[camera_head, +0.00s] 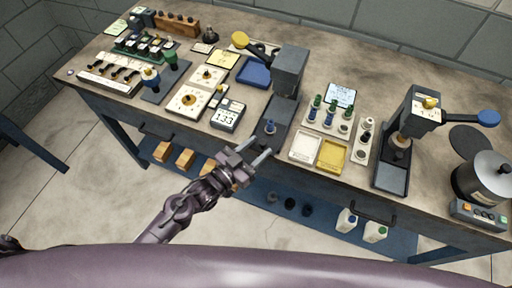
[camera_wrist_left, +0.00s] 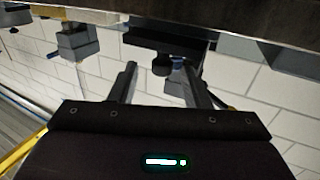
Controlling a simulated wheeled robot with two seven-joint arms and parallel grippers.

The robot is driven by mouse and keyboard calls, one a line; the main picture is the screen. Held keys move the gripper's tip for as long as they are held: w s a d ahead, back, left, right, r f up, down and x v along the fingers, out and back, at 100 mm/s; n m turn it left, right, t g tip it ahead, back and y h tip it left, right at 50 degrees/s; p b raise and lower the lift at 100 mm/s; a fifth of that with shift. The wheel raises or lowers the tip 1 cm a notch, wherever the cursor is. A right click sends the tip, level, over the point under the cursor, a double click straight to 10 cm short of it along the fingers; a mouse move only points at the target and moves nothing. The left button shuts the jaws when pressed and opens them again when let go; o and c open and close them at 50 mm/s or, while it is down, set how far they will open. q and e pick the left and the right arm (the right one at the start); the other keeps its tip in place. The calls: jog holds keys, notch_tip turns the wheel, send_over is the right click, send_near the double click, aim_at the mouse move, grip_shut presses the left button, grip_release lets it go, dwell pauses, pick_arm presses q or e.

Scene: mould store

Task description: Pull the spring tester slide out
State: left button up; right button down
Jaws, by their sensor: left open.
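A dark grey bench press (camera_head: 290,72) with a yellow-knobbed lever stands at mid-bench; I take it as the spring tester. Its dark low slide or base (camera_head: 281,108) reaches toward the front edge and carries a small blue knob (camera_head: 270,127). My left gripper (camera_head: 262,146) is open and empty, just in front of the knob at the bench's front edge. In the left wrist view, which looks upside down, a dark block (camera_wrist_left: 160,40) with a small knob shows beyond and between the open fingertips (camera_wrist_left: 159,66). I cannot tell whether they touch. My right gripper is not in view.
White and yellow trays (camera_head: 331,154) and bottles stand right of the slide. A counter box (camera_head: 227,115) stands left. A second press (camera_head: 414,120) with a blue-knobbed lever is further right. Under the bench top (camera_head: 340,190) is a blue shelf. Floor in front is clear.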

pick_arm(q)
jog(key=shift+s+a+f, duration=0.1)
jog(key=shift+s+a, duration=0.05)
jog(key=shift+a, duration=0.05)
jog(key=b+v, duration=0.2)
jog(key=v, duration=0.5)
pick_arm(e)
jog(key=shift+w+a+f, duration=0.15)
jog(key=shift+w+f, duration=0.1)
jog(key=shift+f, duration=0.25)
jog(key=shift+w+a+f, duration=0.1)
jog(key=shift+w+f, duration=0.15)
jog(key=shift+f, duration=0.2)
pick_arm(q)
jog(key=shift+s+a, duration=0.1)
